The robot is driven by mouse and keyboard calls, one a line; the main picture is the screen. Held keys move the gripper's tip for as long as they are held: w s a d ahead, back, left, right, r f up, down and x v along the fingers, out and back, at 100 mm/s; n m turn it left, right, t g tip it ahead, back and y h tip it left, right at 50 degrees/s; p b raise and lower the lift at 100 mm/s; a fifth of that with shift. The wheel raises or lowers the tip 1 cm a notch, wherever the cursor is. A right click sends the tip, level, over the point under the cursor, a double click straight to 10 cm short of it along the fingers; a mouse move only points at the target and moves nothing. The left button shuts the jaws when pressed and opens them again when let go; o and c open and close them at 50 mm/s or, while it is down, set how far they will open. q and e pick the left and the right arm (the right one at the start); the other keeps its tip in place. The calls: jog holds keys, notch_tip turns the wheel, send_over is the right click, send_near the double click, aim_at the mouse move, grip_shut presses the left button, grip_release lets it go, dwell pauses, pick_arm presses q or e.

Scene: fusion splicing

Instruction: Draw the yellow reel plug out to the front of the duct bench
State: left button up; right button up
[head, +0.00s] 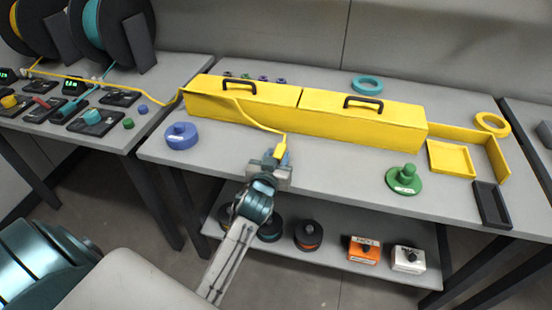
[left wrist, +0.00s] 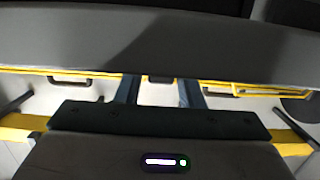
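The yellow reel plug (head: 279,152) is at the front of the duct bench (head: 340,180), between the fingertips of my left gripper (head: 281,157). Its yellow cable (head: 262,126) runs from there up to the front of the yellow duct (head: 360,124). My left gripper looks closed on the plug near the bench's front edge; its fingers partly hide the plug. My right gripper is not in view.
A blue spool (head: 182,136) stands left of the gripper, a green knobbed disc (head: 404,180) to the right. A yellow tray (head: 451,158) and a black tray (head: 492,204) lie at the right end. The bench top between gripper and green disc is clear.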

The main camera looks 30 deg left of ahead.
pick_arm(q)
jog(key=shift+o, duration=1.3)
jog(key=shift+s, duration=0.15)
jog(key=v, duration=1)
jog(key=shift+s+d+b, duration=0.15)
jog(key=shift+s+b, duration=0.15)
jog(key=shift+s, duration=0.05)
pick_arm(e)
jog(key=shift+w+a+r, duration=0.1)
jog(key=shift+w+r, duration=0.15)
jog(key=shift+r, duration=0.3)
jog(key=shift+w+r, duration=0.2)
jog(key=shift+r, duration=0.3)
